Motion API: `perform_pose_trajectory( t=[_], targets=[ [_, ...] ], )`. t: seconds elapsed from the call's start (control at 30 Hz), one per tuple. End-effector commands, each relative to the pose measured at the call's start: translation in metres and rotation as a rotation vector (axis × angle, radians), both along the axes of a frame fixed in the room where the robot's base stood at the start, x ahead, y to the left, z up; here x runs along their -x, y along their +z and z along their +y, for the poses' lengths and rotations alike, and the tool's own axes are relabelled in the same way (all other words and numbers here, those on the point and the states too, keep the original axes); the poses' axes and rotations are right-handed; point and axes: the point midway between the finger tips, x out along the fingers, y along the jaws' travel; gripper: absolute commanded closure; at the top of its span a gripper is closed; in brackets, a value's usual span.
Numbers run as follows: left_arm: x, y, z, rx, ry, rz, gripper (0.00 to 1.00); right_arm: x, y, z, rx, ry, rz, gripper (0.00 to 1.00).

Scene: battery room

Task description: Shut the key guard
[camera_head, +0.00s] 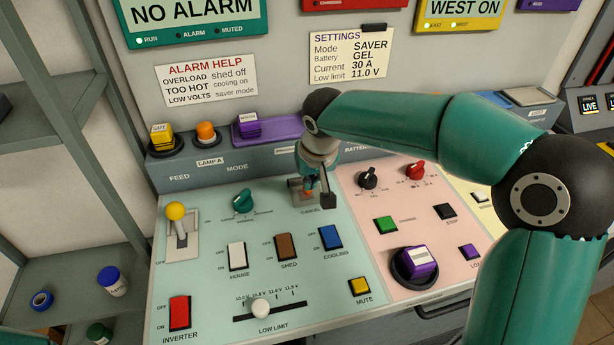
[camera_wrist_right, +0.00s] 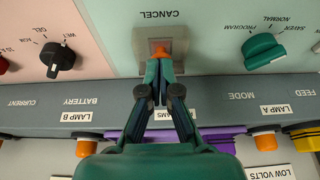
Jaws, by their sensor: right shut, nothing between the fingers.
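No part in view is clearly labelled as the key guard. My right gripper (camera_head: 312,192) reaches down to a grey metal plate by the CANCEL label on the green panel, and hides most of it in the head view. In the right wrist view my right gripper (camera_wrist_right: 157,88) is shut and empty. Its fingertips lie over the lower part of the metal plate (camera_wrist_right: 143,45), just below a small orange part (camera_wrist_right: 160,49). Whether they touch it, I cannot tell. My left gripper is not in view.
The mode knob (camera_head: 243,200) and a yellow-tipped lever (camera_head: 176,212) are left of the right gripper. Several rocker switches, including a blue one (camera_head: 330,237), are nearer. Battery (camera_head: 367,177) and red (camera_head: 414,171) knobs are at right. A purple-topped part (camera_head: 414,261) sits in a black ring.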

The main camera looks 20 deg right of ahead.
Motion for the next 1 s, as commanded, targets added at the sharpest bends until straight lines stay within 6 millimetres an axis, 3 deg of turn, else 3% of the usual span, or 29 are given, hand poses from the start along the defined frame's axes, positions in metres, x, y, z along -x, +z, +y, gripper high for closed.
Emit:
perform_pose_trajectory(
  t=[0.47,0.63,0.73,1.0],
  targets=[
    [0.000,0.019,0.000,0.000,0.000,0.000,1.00,0.000,0.025,0.000,-0.001,0.000,-0.002,1.00],
    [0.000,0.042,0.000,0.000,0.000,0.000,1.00,0.001,0.055,0.000,0.000,0.000,-0.002,1.00],
    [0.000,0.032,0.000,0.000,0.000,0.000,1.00,0.009,0.068,0.001,-0.001,0.001,-0.007,1.00],
    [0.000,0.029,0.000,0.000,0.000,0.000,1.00,0.034,0.117,0.004,-0.001,0.001,-0.004,1.00]
  ],
)
